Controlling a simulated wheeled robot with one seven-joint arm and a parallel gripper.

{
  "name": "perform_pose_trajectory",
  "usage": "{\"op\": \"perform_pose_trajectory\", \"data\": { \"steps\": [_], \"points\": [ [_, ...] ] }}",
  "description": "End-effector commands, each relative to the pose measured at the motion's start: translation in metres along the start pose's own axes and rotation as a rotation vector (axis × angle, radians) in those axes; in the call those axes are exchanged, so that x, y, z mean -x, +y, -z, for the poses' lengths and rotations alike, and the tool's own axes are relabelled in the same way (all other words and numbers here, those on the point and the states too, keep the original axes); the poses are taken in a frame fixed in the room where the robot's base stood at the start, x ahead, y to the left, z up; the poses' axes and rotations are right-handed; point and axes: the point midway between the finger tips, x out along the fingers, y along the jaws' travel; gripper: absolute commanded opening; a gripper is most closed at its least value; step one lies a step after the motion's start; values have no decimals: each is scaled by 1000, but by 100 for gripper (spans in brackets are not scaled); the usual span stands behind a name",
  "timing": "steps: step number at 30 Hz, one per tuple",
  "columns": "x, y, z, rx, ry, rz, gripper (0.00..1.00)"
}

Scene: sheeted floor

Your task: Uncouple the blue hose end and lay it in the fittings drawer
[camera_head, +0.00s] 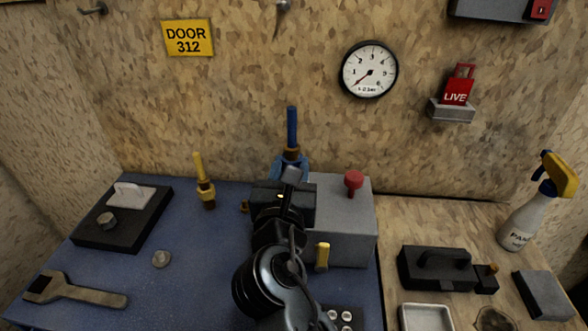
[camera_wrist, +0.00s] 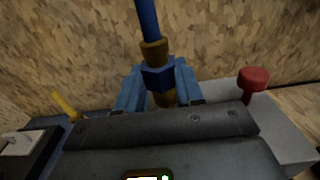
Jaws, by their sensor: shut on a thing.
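The blue hose end (camera_head: 292,128) stands upright behind my gripper, with a brass collar and a blue hex nut (camera_wrist: 157,77) below the hose. My gripper (camera_wrist: 159,84) is shut on it, its two blue fingers on either side of the nut; in the head view my gripper (camera_head: 290,166) partly hides the fitting. Brass shows below the nut, but its lower end is hidden, so I cannot tell whether it is coupled. No drawer is clearly recognisable; a dark holder with several round silver pieces (camera_head: 345,317) shows at the bottom edge, partly cut off.
A grey box (camera_head: 350,222) with a red knob (camera_head: 354,181) and yellow handle (camera_head: 322,256) stands right of my gripper. A yellow-hosed fitting (camera_head: 204,182) stands left. The blue mat's left middle is fairly clear.

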Motion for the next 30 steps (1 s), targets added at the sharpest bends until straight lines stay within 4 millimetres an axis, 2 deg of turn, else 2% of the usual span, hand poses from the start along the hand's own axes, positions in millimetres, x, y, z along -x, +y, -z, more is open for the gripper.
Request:
{"op": "perform_pose_trajectory", "data": {
  "steps": [21, 30],
  "points": [
    [0, 0, -20, -1, -1, -1, 0],
    [0, 0, -20, 0, -1, 0, 0]
  ]
}}
